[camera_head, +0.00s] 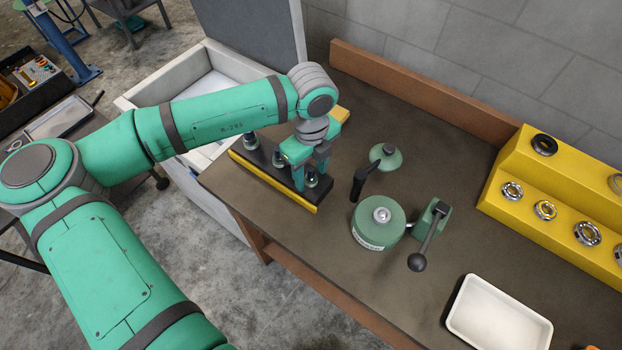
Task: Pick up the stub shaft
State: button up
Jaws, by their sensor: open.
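A black rack with a yellow front edge (270,182) lies at the left end of the bench. Several small dark and metallic shaft-like parts stand upright in it, one near its left end (251,141) and one in the middle (277,159). My gripper (312,178) points down over the rack's right end with its fingers apart. A similar part (312,179), which looks like a stub shaft, shows between the fingers. I cannot tell whether the fingers touch it. The gripper and wrist hide part of the rack.
Right of the rack stand a green round housing (376,229), a black-handled tool (361,182) and a lever press (428,228). A yellow stepped stand (497,173) with bearing rings is at the right. A white tray (497,318) sits at the front. A grey-white bin (213,62) is behind.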

jog(key=shift+w, duration=0.15)
jog(key=c, duration=0.9)
jog(key=shift+d, duration=0.25)
grip_shut()
jog(key=shift+a, duration=0.15)
jog(key=shift+a, duration=0.15)
